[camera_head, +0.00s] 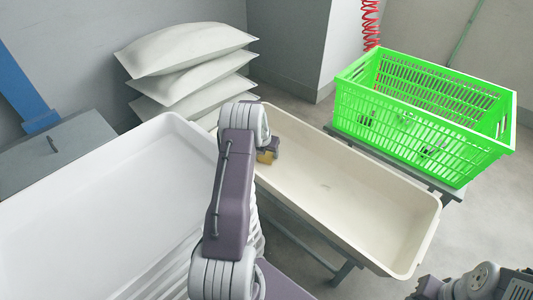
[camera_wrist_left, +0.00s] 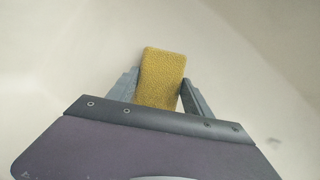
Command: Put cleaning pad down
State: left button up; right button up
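The cleaning pad (camera_wrist_left: 162,75) is a yellow, rough-textured block. In the left wrist view it stands out between the two grey fingers of my left gripper (camera_wrist_left: 160,88), which is shut on it. In the head view my left gripper (camera_head: 268,150) is over the far left part of the cream tray (camera_head: 345,205), with a small yellow bit of the pad (camera_head: 265,157) showing below it. Much of the gripper is hidden behind my left arm. I cannot tell whether the pad touches the tray. My right arm shows at the bottom right, but its fingers are not visible.
A white basin (camera_head: 110,205) is at the left. A green crate (camera_head: 425,125) stands on a stand at the right. White sacks (camera_head: 185,50) are stacked at the back. The cream tray's middle and near end look clear.

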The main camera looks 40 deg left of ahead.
pick_arm(q)
jog(key=o, duration=0.4)
jog(key=shift+r, duration=0.15)
